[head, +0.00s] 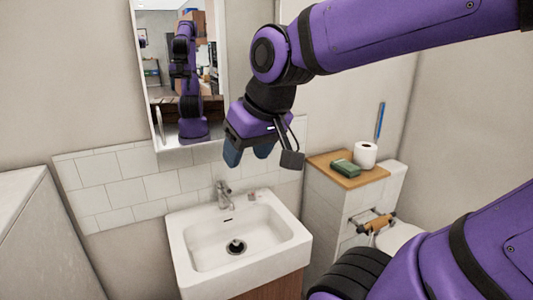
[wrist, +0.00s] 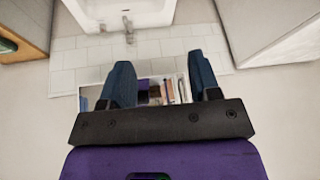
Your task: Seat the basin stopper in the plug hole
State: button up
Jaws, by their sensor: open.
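The white basin (head: 182,250) is in the lower middle of the head view. A dark round plug hole area with a small pale piece (head: 236,246) lies in its floor; I cannot tell whether that piece is the stopper. A small pinkish item (head: 252,196) sits on the back ledge right of the tap, too small to identify. My gripper (head: 248,155) is open and empty, high above the basin's back edge, in front of the tiles. In the wrist view, my gripper's blue fingers (wrist: 160,62) are apart with nothing between them; the basin (wrist: 150,14) shows at the top.
The chrome tap (head: 223,194) stands at the basin's back. A mirror cabinet (head: 182,75) hangs on the wall behind my arm. At right, a wooden ledge (head: 318,160) holds a green item (head: 346,168) and a toilet roll (head: 365,155). A pale cabinet (head: 40,240) stands at left.

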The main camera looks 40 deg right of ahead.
jog(key=shift+n+h, duration=0.3)
jog(key=shift+n, duration=0.1)
jog(key=s, duration=0.3)
jog(key=s+r, duration=0.1)
jog(key=s, duration=0.1)
jog(key=shift+w, duration=0.1)
dwell(1.8)
